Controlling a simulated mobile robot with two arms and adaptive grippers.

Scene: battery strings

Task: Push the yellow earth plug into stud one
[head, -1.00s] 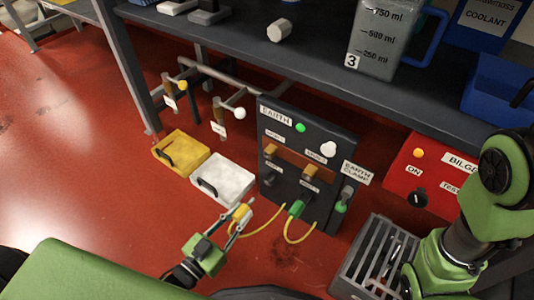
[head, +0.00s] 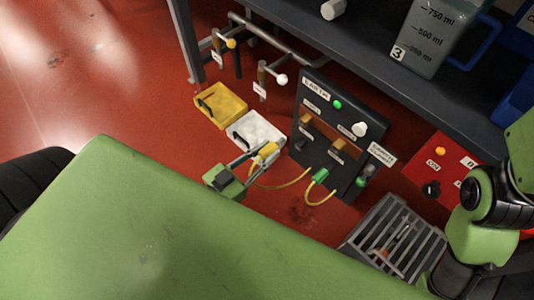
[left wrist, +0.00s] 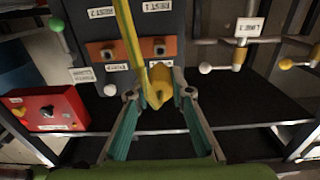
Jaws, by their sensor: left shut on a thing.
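The yellow earth plug (head: 265,151) is between the fingers of my left gripper (head: 262,155), in front of the white case. In the left wrist view the plug (left wrist: 160,84) sits between my left fingertips (left wrist: 158,92), with its yellow cable running up. The dark earth board (head: 352,128) is to the right of the plug, apart from it. It carries two copper-coloured blocks, the left one (head: 306,119) and the right one (head: 337,146). The labels are too small to tell which is stud one. A green plug (head: 319,175) is at the board's lower part. My right gripper is out of view.
A yellow case (head: 221,104) and a white case (head: 244,124) stand left of the board. A grey slatted crate (head: 358,243) and a red panel (head: 450,160) are to its right. The dark bench (head: 370,70) overhangs behind.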

